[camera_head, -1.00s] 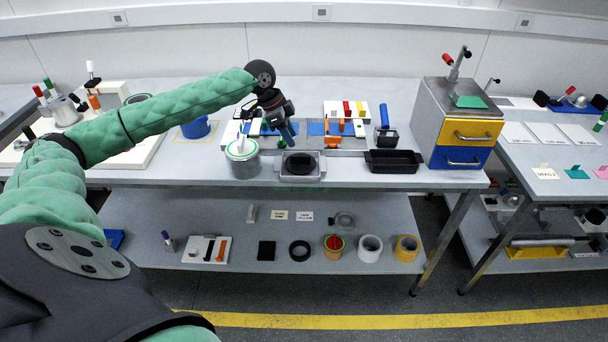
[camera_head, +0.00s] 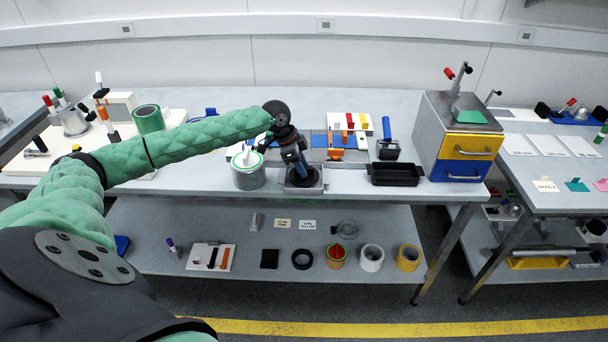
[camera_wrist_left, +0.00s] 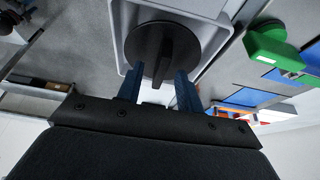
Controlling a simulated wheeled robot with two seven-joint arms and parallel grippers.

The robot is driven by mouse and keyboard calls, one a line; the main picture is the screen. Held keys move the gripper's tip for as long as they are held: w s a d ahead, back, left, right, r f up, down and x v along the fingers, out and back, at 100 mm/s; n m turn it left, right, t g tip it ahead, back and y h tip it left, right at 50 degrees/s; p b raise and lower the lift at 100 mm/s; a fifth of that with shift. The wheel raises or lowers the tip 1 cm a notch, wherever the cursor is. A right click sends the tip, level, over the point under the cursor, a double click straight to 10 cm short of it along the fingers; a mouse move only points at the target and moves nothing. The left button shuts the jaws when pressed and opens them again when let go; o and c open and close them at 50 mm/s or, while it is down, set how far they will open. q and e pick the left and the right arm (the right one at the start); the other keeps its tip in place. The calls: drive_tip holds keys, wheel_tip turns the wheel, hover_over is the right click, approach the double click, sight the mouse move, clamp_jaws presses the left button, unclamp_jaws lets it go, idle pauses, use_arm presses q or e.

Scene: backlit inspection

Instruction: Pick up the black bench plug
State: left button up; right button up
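The black bench plug (camera_head: 304,180) is a round disc seated in a square grey holder (camera_head: 289,188) at the front of the bench. In the left wrist view the plug (camera_wrist_left: 137,40) shows its upright fin-like handle. My left gripper (camera_head: 297,168) reaches down over the plug and partly hides it in the head view. In the left wrist view the blue fingers of my left gripper (camera_wrist_left: 158,73) are apart, with the handle's end between them. I cannot tell whether they touch it. My right gripper is not in view.
A grey can with a green rim (camera_head: 248,176) stands close left of the holder. A blue-handled roller (camera_head: 387,146) and blue mats are behind. A lower shelf (camera_head: 205,219) holds small items.

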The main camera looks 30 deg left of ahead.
use_arm(q)
drive_tip(key=shift+f, duration=0.15)
clamp_jaws()
drive_tip(key=shift+r, duration=0.2)
